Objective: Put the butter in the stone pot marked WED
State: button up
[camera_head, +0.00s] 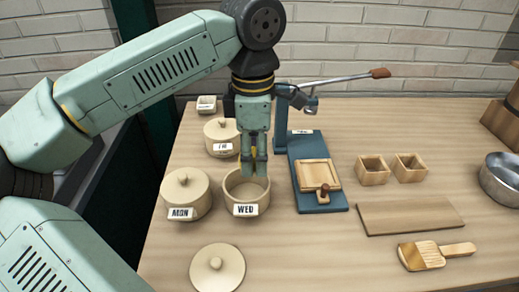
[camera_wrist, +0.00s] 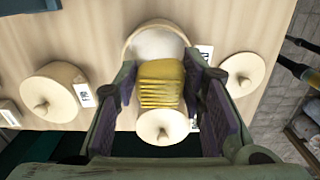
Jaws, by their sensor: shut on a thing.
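My gripper (camera_head: 254,172) points down over the stone pot marked WED (camera_head: 246,205), which has no lid on. In the wrist view, my gripper (camera_wrist: 160,82) is shut on the yellow, ridged butter (camera_wrist: 160,90), with a finger on each side. The open WED pot (camera_wrist: 130,50) shows in that view just beyond the butter, its pale inside partly hidden by it. In the head view the fingers hide most of the butter. I cannot tell whether its lower end is inside the rim. A loose round lid (camera_head: 217,268) lies on the table in front of the pots.
The lidded MON pot (camera_head: 186,196) stands close left of WED; the lidded FRI pot (camera_head: 222,136) stands behind. A blue lever press (camera_head: 308,170) stands to the right. Farther right are wooden boxes (camera_head: 373,170), a board (camera_head: 410,216), a ridged paddle (camera_head: 424,256) and a metal bowl (camera_head: 500,180).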

jog(key=shift+w+a, duration=0.25)
jog(key=shift+a, duration=0.25)
jog(key=shift+d+f+b, duration=0.1)
jog(key=shift+f+b, duration=1.25)
jog(key=shift+f, duration=0.55)
jog(key=shift+f+b, duration=0.35)
jog(key=shift+f, duration=0.05)
jog(key=shift+f+b, duration=0.55)
jog(key=shift+b, duration=0.3)
dwell(0.5)
jog(key=o, duration=1.2)
jog(key=shift+c, duration=0.2)
jog(key=shift+c, duration=0.4)
